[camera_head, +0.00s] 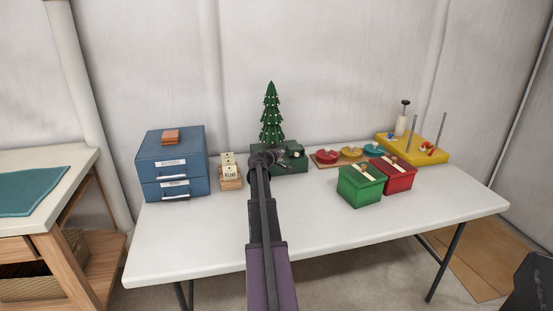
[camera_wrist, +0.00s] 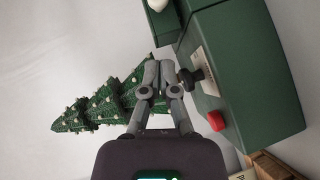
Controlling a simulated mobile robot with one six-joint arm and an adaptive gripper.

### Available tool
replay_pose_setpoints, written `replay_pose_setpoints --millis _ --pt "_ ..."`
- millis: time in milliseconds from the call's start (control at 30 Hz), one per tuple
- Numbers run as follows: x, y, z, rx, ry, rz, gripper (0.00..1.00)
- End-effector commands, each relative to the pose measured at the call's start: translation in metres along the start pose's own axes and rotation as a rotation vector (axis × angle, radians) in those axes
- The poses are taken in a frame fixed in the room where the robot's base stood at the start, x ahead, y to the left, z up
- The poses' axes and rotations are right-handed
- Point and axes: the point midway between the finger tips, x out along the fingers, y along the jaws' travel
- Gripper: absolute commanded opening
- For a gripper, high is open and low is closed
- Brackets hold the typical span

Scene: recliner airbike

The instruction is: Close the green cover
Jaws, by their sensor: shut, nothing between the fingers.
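My gripper (camera_head: 272,157) is at the far side of the table, in front of a dark green box (camera_head: 294,164) with a decorated green tree behind it. In the wrist view my gripper (camera_wrist: 159,72) is shut and empty. Its fingertips are close to a black knob (camera_wrist: 191,78) on the dark green box (camera_wrist: 250,80); I cannot tell whether they touch. A red button (camera_wrist: 216,121) is on the same face. A brighter green box (camera_head: 361,188) with a lid stands to the right, and its lid looks down. I cannot tell which part is the green cover.
A blue drawer unit (camera_head: 172,165) and wooden blocks (camera_head: 230,172) stand left of my arm. A red box (camera_head: 395,176), a wooden tray with coloured round pieces and a yellow rack (camera_head: 427,150) are right. The white table (camera_head: 300,238) is clear in front, apart from my arm above it.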

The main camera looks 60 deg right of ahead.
Motion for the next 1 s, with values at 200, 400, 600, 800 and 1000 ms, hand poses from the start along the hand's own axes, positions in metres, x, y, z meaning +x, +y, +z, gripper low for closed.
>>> replay_pose_setpoints --millis 200,400,600,800,1000 --pt "0.028 -0.002 0.013 0.001 -0.001 0.001 0.00" --pt "0.039 -0.001 0.024 0.000 0.001 0.000 0.00" --pt "0.043 0.000 0.029 0.000 0.000 0.000 0.00" --pt "0.043 0.001 0.029 0.000 0.000 0.000 0.00" --pt "0.046 -0.003 0.032 0.000 -0.001 0.001 0.00"
